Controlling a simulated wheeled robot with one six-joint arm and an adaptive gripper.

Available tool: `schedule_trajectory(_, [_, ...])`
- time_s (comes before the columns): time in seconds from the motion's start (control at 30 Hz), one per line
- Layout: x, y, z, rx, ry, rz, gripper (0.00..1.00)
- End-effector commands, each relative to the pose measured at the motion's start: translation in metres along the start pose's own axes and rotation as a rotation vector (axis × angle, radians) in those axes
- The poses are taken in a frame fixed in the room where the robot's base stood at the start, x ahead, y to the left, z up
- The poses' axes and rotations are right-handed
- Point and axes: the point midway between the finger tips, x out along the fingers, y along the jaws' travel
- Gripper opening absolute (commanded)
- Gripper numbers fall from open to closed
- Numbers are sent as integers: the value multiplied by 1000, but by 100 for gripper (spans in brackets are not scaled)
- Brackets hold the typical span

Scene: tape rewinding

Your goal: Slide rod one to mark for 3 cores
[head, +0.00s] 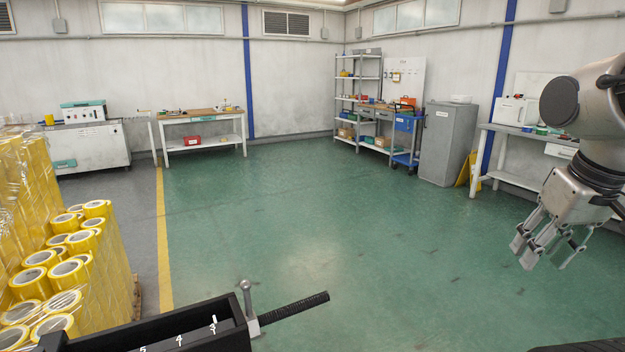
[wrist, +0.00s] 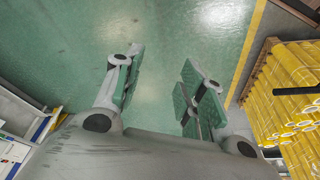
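A black trough-like machine part (head: 205,308) shows at the bottom of the head view, with white numbers 5, 4 and 3 along it. A short white mark stands by the 3 (head: 213,325). At its right end is an upright metal pin with a round top (head: 247,298) on a small block. A dark ridged rod (head: 292,308) sticks out to the right from there. Which part is rod one, I cannot tell. My gripper (head: 544,246) hangs at the right, well apart from the machine. It is open and empty, as the wrist view (wrist: 162,62) shows.
Stacked yellow tape rolls (head: 75,245) in clear wrap stand at the left on a pallet (head: 137,298). The green floor (head: 330,220) is clear. Benches (head: 203,115), a shelf rack (head: 357,85) and a grey cabinet (head: 445,143) line the walls.

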Motion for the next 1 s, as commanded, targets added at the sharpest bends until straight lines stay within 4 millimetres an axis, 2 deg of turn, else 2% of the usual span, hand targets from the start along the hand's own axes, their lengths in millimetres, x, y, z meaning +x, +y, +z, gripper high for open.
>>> schedule_trajectory(0.07, [-11, 1, 0, 6, 50, 1, 38])
schedule_trajectory(0.27, [-16, 2, 0, 11, 71, 2, 2])
schedule_trajectory(0.4, [3, -1, -2, -1, -16, -3, 0])
schedule_trajectory(0.53, [29, -13, -19, 4, -149, -36, 0])
schedule_trajectory(0.67, [60, -42, -39, 103, -312, -112, 0])
schedule_trajectory(0.77, [84, -70, -51, 245, -446, -168, 0])
schedule_trajectory(0.9, [113, -114, -69, 487, -627, -229, 0])
schedule_trajectory(1.0, [125, -146, -83, 674, -749, -261, 0])
